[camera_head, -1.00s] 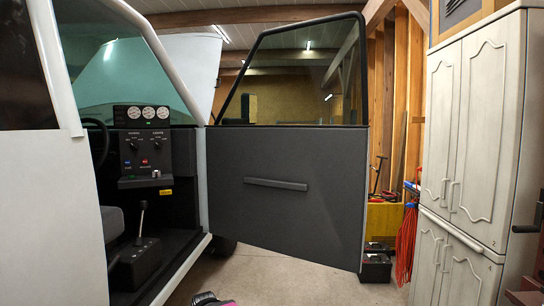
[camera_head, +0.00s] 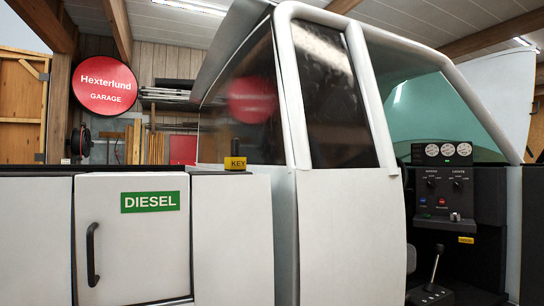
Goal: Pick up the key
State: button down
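A small yellow block marked "KEY" (camera_head: 236,163) shows in the head view, left of the middle. A short dark upright piece (camera_head: 235,147) shows directly above it. The yellow block sits at the top edge of the white truck side, right of the green "DIESEL" sign (camera_head: 150,202). I cannot tell whether the dark piece is part of the key. My gripper is not in view.
A white door with a black handle (camera_head: 93,255) is under the ledge on the left. The white cab (camera_head: 345,225) fills the middle. The cab opening on the right shows a control panel (camera_head: 442,190) and a lever (camera_head: 435,265). A round red garage sign (camera_head: 104,83) hangs behind.

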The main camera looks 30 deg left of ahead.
aim_at(235, 142)
jog(key=u, duration=2.3)
